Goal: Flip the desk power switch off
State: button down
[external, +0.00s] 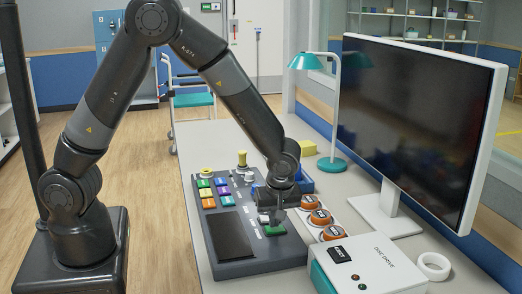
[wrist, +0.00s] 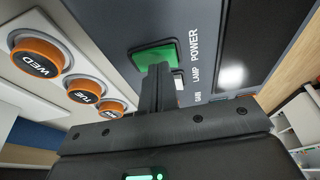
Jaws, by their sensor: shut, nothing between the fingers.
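The power switch (wrist: 152,55) is a green rocker in a dark frame, with the word POWER beside it on the grey control panel (wrist: 105,20). It also shows in the external view (external: 275,230), near the panel's front right corner. My gripper (wrist: 160,70) is shut and empty. Its fingertips overlap the edge of the green rocker in the wrist view, and in the external view my gripper (external: 268,217) points down right at the switch. I cannot tell whether the tips touch it. The fingers hide part of the rocker and of a smaller switch by the LAMP label.
Orange round buttons (external: 321,217) marked with weekdays stand right of the panel. A white disc drive box (external: 375,268), a large monitor (external: 410,120) and a teal lamp (external: 332,120) are on the desk. Coloured buttons (external: 207,192) and a yellow-topped knob (external: 242,157) sit on the panel's far part.

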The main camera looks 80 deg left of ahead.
jog(key=shift+w+r, duration=0.1)
jog(key=shift+r, duration=0.4)
jog(key=w+v, duration=0.2)
jog(key=v, duration=1)
jog(key=shift+a+r, duration=0.3)
jog(key=shift+r, duration=0.15)
jog(key=shift+w, duration=0.1)
notch_tip(320, 180, up, 6)
jog(key=m+t+h, duration=0.1)
jog(key=m, duration=0.3)
send_over(265, 236)
jog(key=s+a+r+m+t+h, duration=0.1)
jog(key=s+r+m+t, duration=0.1)
jog(key=s+r+m, duration=0.5)
jog(key=s+r+m+t+h, duration=0.1)
jog(key=s+m, duration=0.5)
jog(key=s, duration=0.8)
jog(key=shift+s+a+m+t, duration=0.15)
jog(key=shift+a+m+t, duration=0.2)
jog(key=shift+t, duration=0.45)
jog(key=c, duration=2.2)
grip_release()
jog(key=shift+r, duration=0.1)
